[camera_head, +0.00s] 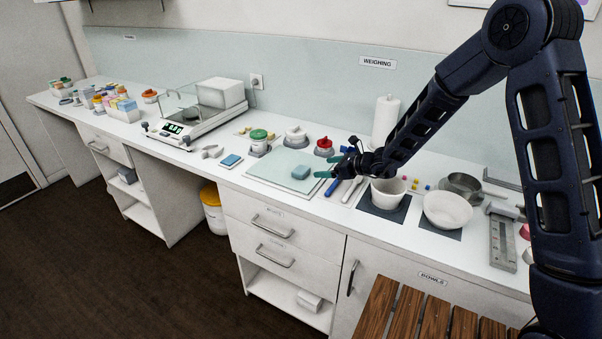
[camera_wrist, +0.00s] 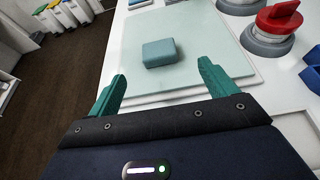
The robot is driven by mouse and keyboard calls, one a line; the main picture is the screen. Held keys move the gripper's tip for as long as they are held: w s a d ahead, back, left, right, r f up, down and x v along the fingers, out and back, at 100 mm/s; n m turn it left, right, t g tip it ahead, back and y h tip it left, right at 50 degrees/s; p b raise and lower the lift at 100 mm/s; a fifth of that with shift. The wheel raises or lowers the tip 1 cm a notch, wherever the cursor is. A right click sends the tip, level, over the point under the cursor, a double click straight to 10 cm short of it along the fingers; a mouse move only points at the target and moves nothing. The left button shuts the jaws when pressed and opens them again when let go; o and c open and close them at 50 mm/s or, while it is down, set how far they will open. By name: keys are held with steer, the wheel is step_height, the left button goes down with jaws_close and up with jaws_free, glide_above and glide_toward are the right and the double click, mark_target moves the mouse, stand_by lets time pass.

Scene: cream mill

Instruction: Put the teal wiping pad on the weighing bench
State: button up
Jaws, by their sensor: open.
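A small teal block, which looks like the wiping pad (camera_head: 301,172), lies on a pale glass slab (camera_head: 268,171) on the white bench top (camera_head: 335,215). A WEIGHING sign (camera_head: 377,62) hangs on the wall behind this bench. My gripper (camera_head: 328,164) is open and empty above the right part of the slab. In the wrist view the pad (camera_wrist: 159,53) lies beyond and between the spread teal fingers of my gripper (camera_wrist: 162,85), apart from both. The pad is fully visible there.
A red-topped jar (camera_head: 323,147) and a green-lidded jar (camera_head: 258,141) stand behind the slab. A blue pad-like item (camera_head: 231,161) lies left of it. A scale (camera_head: 184,125) stands farther left.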

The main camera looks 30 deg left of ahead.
mark_target(303, 169)
steer(key=x, duration=0.9)
steer(key=shift+s+a+f, duration=0.1)
steer(key=shift+s+f, duration=0.05)
steer(key=shift+f, duration=0.1)
steer(key=shift+c, duration=0.3)
steer(key=c, duration=1.1)
